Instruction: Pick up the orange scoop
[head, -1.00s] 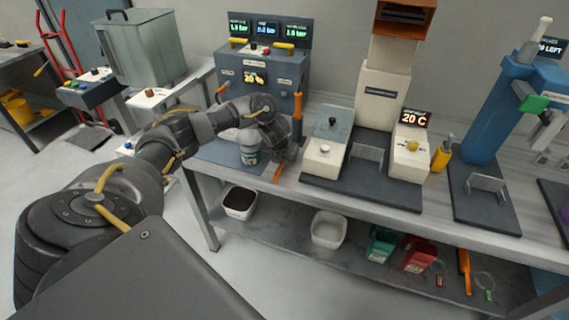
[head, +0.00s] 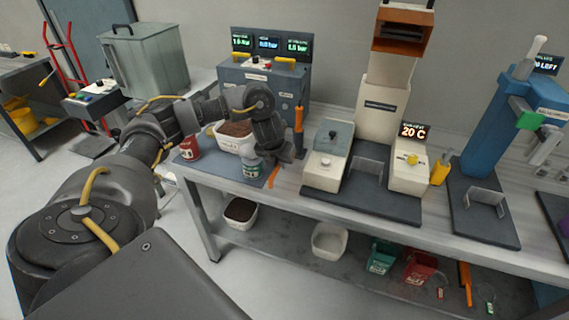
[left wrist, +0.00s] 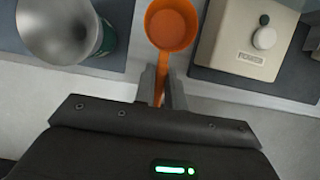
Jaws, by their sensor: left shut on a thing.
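The orange scoop (left wrist: 172,26) shows its round bowl at the top middle of the left wrist view. Its handle runs down between the fingers of my left gripper (left wrist: 161,88), which is shut on it. In the head view a small orange part of the scoop (head: 273,176) shows below my left gripper (head: 281,160), near the front edge of the bench; the rest is hidden by the gripper. I cannot tell whether the scoop touches the bench. My right gripper is in neither view now.
A green cup (head: 252,169) stands close left of the gripper. It also shows in the left wrist view (left wrist: 105,38). A white tub of brown material (head: 231,146) and a red can (head: 188,148) stand farther left. A cream machine (head: 325,169) stands to the right.

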